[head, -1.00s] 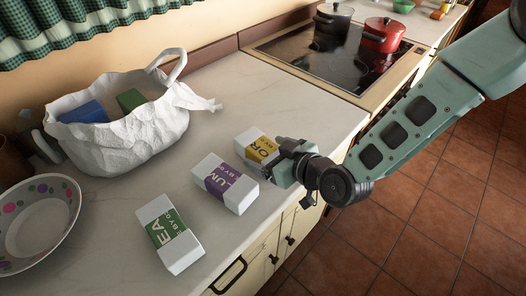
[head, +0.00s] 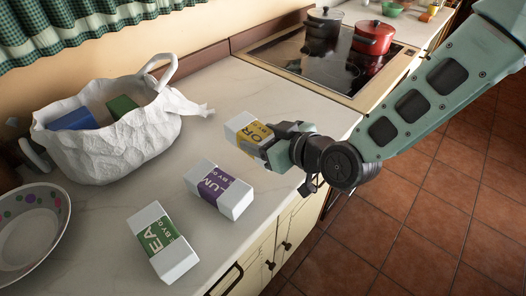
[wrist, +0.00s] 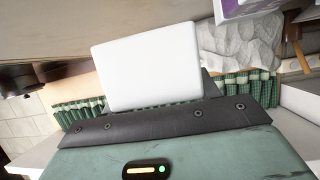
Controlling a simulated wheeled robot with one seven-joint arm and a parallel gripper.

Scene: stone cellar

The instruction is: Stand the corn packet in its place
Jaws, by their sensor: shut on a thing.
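The corn packet (head: 237,127) is a white block with a yellow label that reads "OR" in part. My gripper (head: 276,143) is shut on its right end and holds it slightly tilted, a little above the counter. In the wrist view a plain white face of the packet (wrist: 150,65) stands up beyond the gripper's dark edge. The fingertips are partly hidden. A white packet with a purple label (head: 220,189) and one with a green label (head: 162,242) lie flat on the counter (head: 105,205), apart from the gripper. No marked place for the corn packet is clear to me.
A crumpled white bag (head: 125,148) holding a blue and a green thing stands at the back left. A dotted bowl (head: 55,235) is at the left edge. The hob (head: 310,62) carries a dark pot (head: 325,25) and a red pot (head: 373,38).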

